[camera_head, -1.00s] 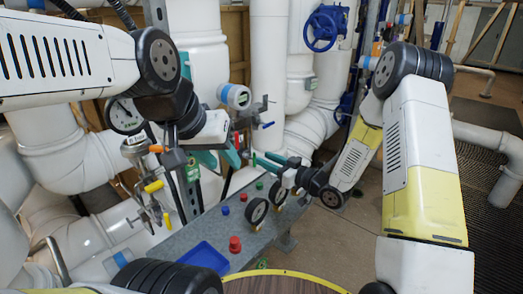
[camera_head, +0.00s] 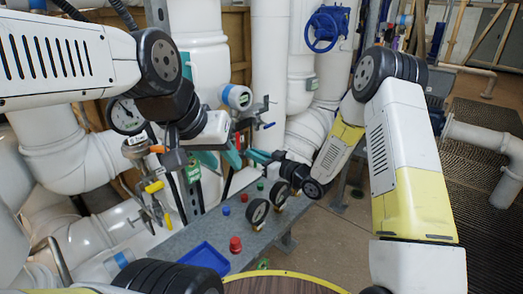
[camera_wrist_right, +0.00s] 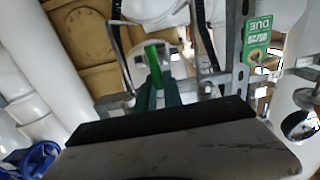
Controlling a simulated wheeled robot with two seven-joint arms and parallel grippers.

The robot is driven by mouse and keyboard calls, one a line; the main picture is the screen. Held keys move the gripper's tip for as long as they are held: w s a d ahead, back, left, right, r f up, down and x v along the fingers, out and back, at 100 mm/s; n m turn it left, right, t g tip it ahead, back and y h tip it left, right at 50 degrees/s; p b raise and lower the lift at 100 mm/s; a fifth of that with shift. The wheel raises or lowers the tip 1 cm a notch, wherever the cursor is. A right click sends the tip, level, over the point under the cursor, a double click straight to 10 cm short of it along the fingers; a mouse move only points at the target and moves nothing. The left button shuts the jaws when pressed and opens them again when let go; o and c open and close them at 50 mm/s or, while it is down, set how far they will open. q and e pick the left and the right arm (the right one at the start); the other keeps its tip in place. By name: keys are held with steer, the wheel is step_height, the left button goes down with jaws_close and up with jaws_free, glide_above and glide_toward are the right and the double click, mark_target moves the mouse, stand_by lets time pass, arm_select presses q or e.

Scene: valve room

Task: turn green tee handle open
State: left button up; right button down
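The green tee handle (camera_wrist_right: 152,56) shows in the right wrist view as a bright green bar just beyond my fingertips. My right gripper (camera_wrist_right: 157,86) has its two dark teal fingers close together at the bar's near end, and they look shut on it. In the head view, my right gripper (camera_head: 256,156) reaches left from the right arm toward the pipework; the green handle cannot be made out there. My left gripper (camera_head: 218,158) is open, its teal fingers spread, in front of the white pipes. Nothing shows held in it.
Yellow-handled valves (camera_head: 154,186) stand at left. A blue handwheel (camera_head: 325,28) is at the back.

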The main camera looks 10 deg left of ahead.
steer(key=shift+n, duration=0.4)
steer(key=n, duration=0.4)
steer(key=s+a+f+n, duration=0.1)
steer(key=n, duration=0.3)
steer(key=s+n, duration=0.1)
steer(key=n, duration=0.3)
steer(key=shift+a+f, duration=0.15)
steer(key=shift+f, duration=0.1)
steer(key=shift+f+n, duration=0.3)
steer(key=shift+n, duration=1)
steer(key=shift+f+n, duration=0.3)
steer(key=shift+n, duration=1)
steer(key=c, duration=1.5)
jaws_free()
